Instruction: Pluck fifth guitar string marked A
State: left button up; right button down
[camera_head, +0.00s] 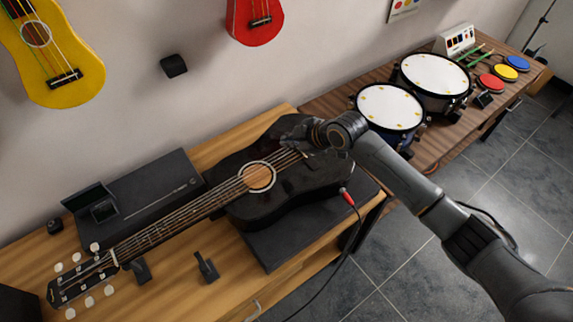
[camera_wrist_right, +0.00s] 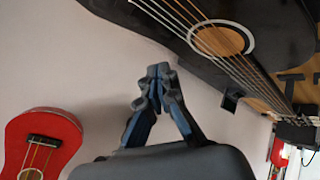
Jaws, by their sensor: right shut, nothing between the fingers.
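A black acoustic guitar (camera_head: 315,176) lies face up, its neck running to the lower left and its headstock (camera_head: 82,280) at the near left. Its strings (camera_head: 205,203) cross the round sound hole (camera_head: 258,177). No A mark can be read. My right gripper (camera_head: 296,140) is over the far edge of the guitar body, near the bridge end, partly hidden by its own wrist. In the right wrist view the fingers (camera_wrist_right: 158,75) are shut and empty, seen beside the guitar body (camera_wrist_right: 165,32) and apart from the strings (camera_wrist_right: 235,72). My left gripper is not in view.
The guitar lies over dark boxes on a wooden table (camera_head: 40,270). A red cable plug (camera_head: 348,198) sits at the body's near side. Drums (camera_head: 388,108) stand on a table to the right. A yellow guitar (camera_head: 70,70) and a red one (camera_head: 255,22) hang on the wall.

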jog(key=b, duration=0.3)
send_over(287, 163)
jog(key=f, duration=0.4)
jog(key=shift+s+d+f, duration=0.25)
jog(key=shift+s+f, duration=0.05)
jog(key=shift+f, duration=0.05)
jog(key=shift+f+b, duration=0.6)
jog(key=shift+f, duration=0.25)
jog(key=shift+f, duration=0.4)
jog(key=shift+f+b, duration=0.35)
jog(key=shift+b, duration=0.1)
jog(key=shift+r, duration=0.1)
dwell(0.3)
jog(key=shift+r+p, duration=0.7)
